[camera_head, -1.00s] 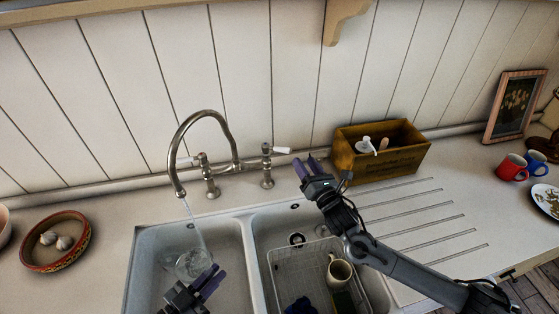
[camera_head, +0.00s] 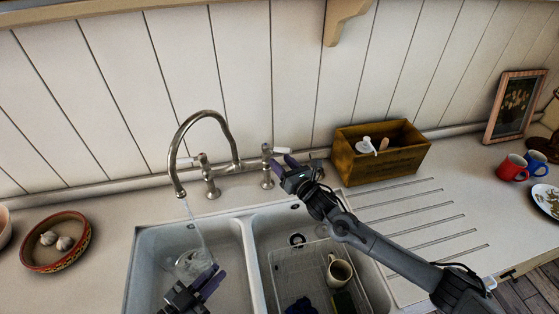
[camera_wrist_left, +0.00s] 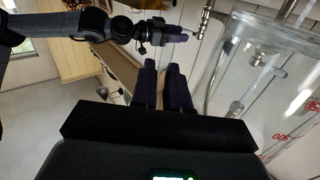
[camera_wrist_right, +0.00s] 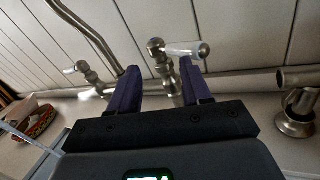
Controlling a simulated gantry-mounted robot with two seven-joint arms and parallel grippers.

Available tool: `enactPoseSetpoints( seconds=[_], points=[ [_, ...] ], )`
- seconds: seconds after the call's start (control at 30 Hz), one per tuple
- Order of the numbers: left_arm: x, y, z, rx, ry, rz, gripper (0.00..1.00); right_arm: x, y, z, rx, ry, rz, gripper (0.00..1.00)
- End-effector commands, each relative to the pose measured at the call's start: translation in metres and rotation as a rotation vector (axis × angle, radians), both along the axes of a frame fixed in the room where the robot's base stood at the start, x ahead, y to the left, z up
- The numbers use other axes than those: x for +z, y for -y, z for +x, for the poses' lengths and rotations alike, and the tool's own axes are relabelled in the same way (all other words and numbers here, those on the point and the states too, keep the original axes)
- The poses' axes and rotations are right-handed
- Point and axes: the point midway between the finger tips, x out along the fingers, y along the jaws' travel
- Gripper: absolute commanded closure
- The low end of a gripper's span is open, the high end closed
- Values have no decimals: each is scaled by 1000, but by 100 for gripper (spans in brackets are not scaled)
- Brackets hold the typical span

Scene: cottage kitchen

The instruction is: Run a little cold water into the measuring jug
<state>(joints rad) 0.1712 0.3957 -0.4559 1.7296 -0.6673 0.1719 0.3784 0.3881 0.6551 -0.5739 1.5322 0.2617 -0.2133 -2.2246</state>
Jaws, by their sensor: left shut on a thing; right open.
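The clear measuring jug (camera_head: 193,262) is in the left sink bowl under the spout of the tap (camera_head: 208,116). A thin stream of water (camera_head: 199,227) runs down into it. In the left wrist view the jug (camera_wrist_left: 265,85) shows red markings on its wall. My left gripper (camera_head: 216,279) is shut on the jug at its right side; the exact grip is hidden. My right gripper (camera_head: 285,163) is open and empty, just below and right of the tap's right lever (camera_head: 282,150).
The tap's left lever (camera_head: 186,162) is beside the spout. A rack (camera_head: 285,281) with a mug (camera_head: 339,272) stands in the right bowl. A wooden box (camera_head: 381,158) stands behind the drainer. A garlic bowl (camera_head: 56,242) is at left.

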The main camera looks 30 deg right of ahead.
Motion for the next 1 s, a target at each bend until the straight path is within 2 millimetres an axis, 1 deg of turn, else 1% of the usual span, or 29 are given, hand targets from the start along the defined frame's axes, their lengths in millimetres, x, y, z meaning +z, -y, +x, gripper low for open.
enactPoseSetpoints(
  seconds=[0.1,0.2,0.53,0.57,0.7,0.87,1.0],
  points=[
    [1,0,0,0,3,-1,100,1,-2,11,1,0,1,52],
    [1,0,0,0,3,-1,100,0,-2,16,0,-1,0,52],
    [1,0,0,0,3,-1,100,0,-2,18,1,-1,0,52],
    [1,0,0,0,3,-1,100,0,-2,18,1,-1,0,53],
    [1,0,0,0,3,-1,100,0,-2,18,1,-1,0,75],
    [1,0,0,0,3,-1,100,0,-2,18,1,-1,0,99],
    [1,0,0,0,3,-1,100,0,-2,18,1,-1,0,100]
  ],
)
